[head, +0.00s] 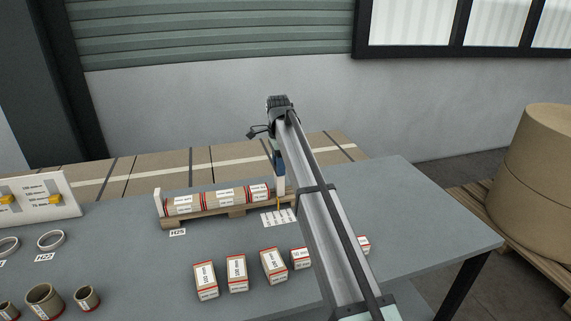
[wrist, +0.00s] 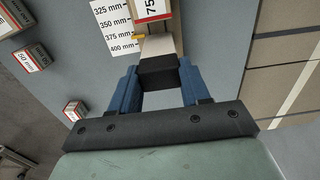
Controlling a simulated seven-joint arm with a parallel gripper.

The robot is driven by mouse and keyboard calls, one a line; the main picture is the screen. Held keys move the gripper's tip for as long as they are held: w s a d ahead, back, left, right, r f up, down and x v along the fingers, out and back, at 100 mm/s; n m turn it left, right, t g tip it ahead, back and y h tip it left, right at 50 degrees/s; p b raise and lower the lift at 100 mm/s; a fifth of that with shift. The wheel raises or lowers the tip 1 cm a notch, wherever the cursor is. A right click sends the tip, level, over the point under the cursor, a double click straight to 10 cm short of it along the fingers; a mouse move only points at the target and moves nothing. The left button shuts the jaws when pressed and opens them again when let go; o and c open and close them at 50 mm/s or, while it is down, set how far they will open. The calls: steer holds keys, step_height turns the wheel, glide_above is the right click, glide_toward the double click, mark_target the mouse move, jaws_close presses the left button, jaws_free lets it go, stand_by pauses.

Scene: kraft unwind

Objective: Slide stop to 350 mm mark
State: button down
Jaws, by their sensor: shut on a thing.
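The stop, a pale upright block, stands at the right end of the wooden rack in the head view (head: 281,186). In the wrist view its pale top (wrist: 160,44) shows beyond a dark block between my fingers. My gripper (head: 279,163) is shut on the stop from above; the blue fingers also show in the wrist view (wrist: 158,76). A yellow pointer (wrist: 138,38) at the stop's side lies close to the 375 mm line of the white scale (wrist: 112,22). The 350 mm mark is farther up the picture, toward the cores.
Several red-edged cores (head: 218,197) lie end to end in the rack (head: 215,215); the nearest end (wrist: 150,8) appears just beyond the stop, a small gap between. Several labelled boxes (head: 237,272) stand in front. Rings and short cores sit at left. The table's right side (head: 415,210) is clear.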

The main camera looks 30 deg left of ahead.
steer(key=shift+s+a+f, duration=0.1)
steer(key=shift+s+a, duration=0.75)
steer(key=shift+s, duration=0.05)
steer(key=c, duration=0.5)
jaws_free()
steer(key=shift+w, duration=0.1)
step_height(320, 180, up, 14)
steer(key=shift+f, duration=0.1)
